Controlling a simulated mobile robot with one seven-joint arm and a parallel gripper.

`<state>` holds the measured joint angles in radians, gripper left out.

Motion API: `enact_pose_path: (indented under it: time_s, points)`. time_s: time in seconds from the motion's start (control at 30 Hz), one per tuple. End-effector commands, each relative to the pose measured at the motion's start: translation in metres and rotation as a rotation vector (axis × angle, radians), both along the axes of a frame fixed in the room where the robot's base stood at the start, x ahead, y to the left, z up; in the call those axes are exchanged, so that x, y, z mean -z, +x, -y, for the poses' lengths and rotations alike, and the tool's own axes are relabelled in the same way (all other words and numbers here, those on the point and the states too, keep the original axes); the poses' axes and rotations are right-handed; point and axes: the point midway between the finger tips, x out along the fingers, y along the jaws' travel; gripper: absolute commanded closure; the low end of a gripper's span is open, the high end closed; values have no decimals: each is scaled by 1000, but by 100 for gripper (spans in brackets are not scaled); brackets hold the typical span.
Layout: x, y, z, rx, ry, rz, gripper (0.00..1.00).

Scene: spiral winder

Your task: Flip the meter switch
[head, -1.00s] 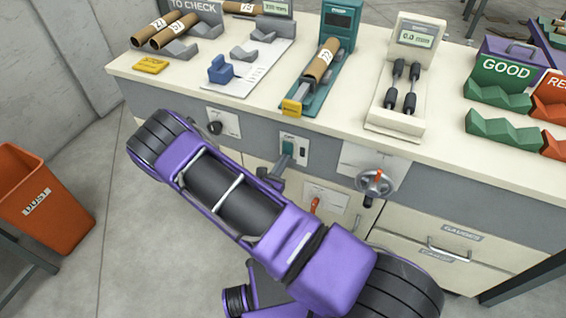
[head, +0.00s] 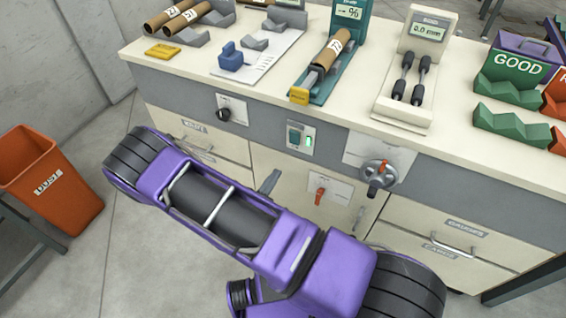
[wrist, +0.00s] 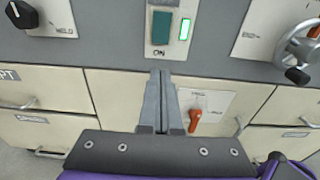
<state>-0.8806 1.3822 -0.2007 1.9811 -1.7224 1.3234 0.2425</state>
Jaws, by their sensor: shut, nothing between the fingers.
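The meter switch (head: 294,137) is a teal rocker on a pale plate on the bench's grey front. A lit green lamp (head: 309,141) is beside it. In the wrist view the switch (wrist: 161,28) is at the top centre, with the word ON below it and the lamp (wrist: 184,29) glowing on its right. My gripper (wrist: 160,74) is shut and empty, its tips below the switch plate and apart from it. In the head view my gripper (head: 273,178) is partly hidden by my arm, below the switch. The teal meter (head: 348,14) on the bench shows "-- %".
A black knob (head: 224,114) is left of the switch. A handwheel (head: 380,174) and an orange lever (head: 319,193) are to the right. Drawers and cupboard doors lie below. An orange bin (head: 50,180) stands at the left on open floor.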

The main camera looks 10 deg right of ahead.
Motion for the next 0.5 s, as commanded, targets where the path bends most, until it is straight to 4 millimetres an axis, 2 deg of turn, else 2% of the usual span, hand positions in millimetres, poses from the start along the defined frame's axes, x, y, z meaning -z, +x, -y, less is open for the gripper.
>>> enact_pose_path:
  time_s: [0.2,0.5]
  points:
    - [3,-21,-16,-1,1,-1,100]
    - [4,-25,-18,1,0,0,100]
